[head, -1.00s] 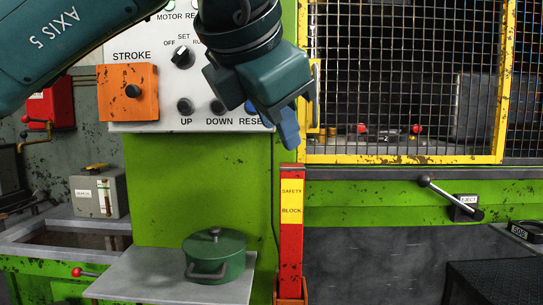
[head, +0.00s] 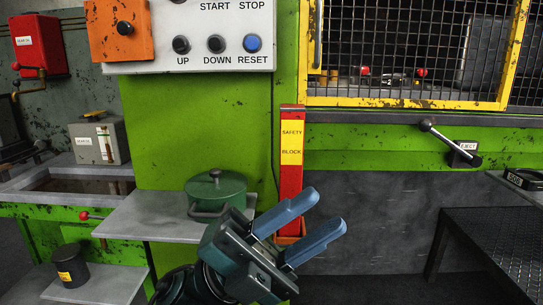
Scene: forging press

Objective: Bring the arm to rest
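My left gripper (head: 300,227) is low in the head view, in front of the small grey shelf. Its two blue fingers point up and to the right, spread apart with nothing between them. A green lidded pot (head: 216,192) stands on the grey shelf (head: 140,219) behind it, and the gripper body overlaps the pot's lower right edge in the picture. The red safety block (head: 291,165) with a yellow label stands upright just behind the fingers. I cannot tell whether the fingers touch it. My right gripper is not in view.
The control panel (head: 190,56) with a blue reset button (head: 252,43) is above. The yellow-framed mesh guard (head: 410,50) is at upper right, with the eject lever (head: 448,141) below it. A dark canister (head: 71,265) stands at lower left. A dark ribbed platform (head: 490,245) is at right.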

